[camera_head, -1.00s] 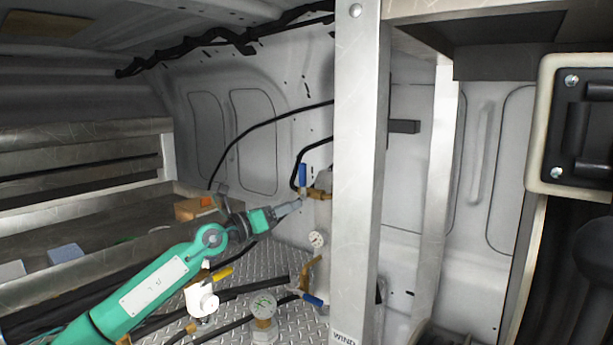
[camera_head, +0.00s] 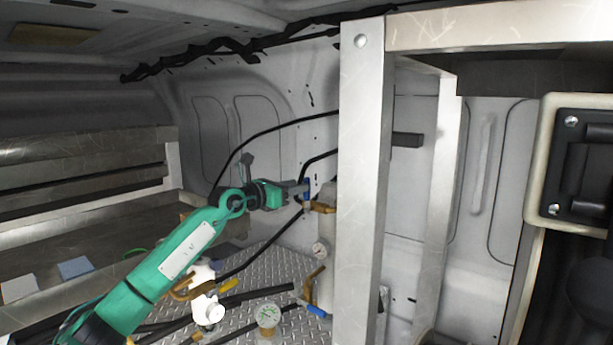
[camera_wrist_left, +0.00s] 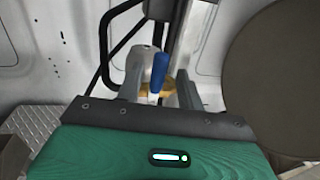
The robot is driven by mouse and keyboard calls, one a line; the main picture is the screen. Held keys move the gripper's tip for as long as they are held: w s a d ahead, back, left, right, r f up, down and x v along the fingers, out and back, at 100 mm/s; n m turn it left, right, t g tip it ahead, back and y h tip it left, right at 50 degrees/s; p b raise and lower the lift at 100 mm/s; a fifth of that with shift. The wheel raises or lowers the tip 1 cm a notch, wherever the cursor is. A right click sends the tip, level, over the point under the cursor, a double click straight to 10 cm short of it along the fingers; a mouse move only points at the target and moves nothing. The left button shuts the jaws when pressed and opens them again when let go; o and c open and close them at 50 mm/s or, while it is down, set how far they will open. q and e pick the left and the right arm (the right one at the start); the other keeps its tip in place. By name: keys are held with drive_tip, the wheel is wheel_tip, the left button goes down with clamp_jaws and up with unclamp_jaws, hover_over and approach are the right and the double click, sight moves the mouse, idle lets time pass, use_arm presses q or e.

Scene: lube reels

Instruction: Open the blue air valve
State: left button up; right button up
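The blue valve handle (camera_head: 307,189) stands upright on a brass fitting (camera_head: 320,207) beside the metal post. My left gripper (camera_head: 301,191) is right at the handle, reaching in from the left. In the left wrist view, the blue handle (camera_wrist_left: 160,72) stands slightly tilted between the two grey fingers of the left gripper (camera_wrist_left: 160,80), with gaps on both sides. The fingers look open. The brass body (camera_wrist_left: 169,88) shows behind the handle, partly hidden by the fingers. My right gripper is not in view.
A tall metal post (camera_head: 362,180) stands just right of the valve. Black hoses run over the diamond-plate floor (camera_head: 262,262).

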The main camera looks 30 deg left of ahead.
sight(307, 201)
use_arm(q)
drive_tip(key=p+x, duration=0.1)
drive_tip(key=x, duration=0.4)
drive_tip(key=shift+p, duration=0.35)
clamp_jaws()
